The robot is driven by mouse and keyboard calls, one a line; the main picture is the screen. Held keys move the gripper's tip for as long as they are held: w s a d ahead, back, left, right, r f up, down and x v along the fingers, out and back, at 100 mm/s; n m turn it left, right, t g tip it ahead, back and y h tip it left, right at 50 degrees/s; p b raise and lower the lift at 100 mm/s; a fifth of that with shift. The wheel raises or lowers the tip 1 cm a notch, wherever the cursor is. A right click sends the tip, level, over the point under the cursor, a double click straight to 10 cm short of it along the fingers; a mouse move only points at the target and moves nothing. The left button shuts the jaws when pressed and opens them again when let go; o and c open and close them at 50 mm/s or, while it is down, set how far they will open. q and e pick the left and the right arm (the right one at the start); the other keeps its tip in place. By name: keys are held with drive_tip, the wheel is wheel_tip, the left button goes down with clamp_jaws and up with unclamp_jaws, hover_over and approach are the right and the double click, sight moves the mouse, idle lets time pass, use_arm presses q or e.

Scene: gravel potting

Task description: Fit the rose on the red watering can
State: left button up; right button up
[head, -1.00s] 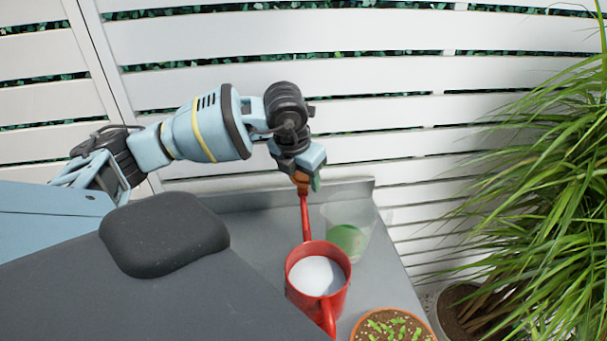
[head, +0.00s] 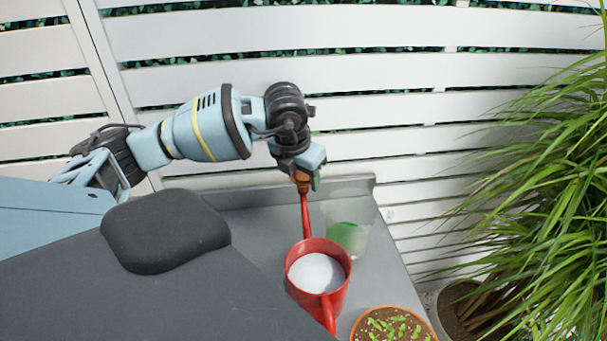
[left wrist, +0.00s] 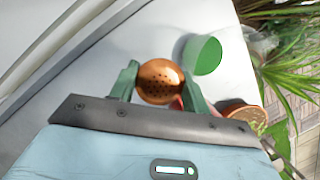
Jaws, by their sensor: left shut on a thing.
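The red watering can (head: 336,292) stands on the grey bench with a white surface showing inside it. Its thin red spout (head: 306,219) points to the back of the bench. The copper rose (left wrist: 159,81), with a perforated face, sits between the green fingers of my left gripper (left wrist: 158,88). In the head view the left gripper (head: 306,181) is shut on the rose at the spout's tip. The rose and spout appear in line and touching, but I cannot tell how firmly they are joined. My right gripper is not in view.
A clear cup with green in it (head: 348,238) stands right of the spout. A terracotta pot of seedlings (head: 392,326) is at the front. A large grassy plant (head: 545,170) is at the right. The bench (head: 250,222) is bare left of the can.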

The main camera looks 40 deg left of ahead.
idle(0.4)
use_arm(q)
drive_tip(key=o, duration=1.5)
drive_tip(key=shift+r+p, duration=0.3)
drive_tip(key=shift+r, duration=0.4)
drive_tip(key=shift+r+p, duration=0.8)
drive_tip(key=shift+r, duration=2.5)
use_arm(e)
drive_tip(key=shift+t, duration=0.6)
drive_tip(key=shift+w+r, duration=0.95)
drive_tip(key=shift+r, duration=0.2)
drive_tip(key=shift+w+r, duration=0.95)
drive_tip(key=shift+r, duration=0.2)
use_arm(q)
drive_tip(key=shift+c, duration=0.4)
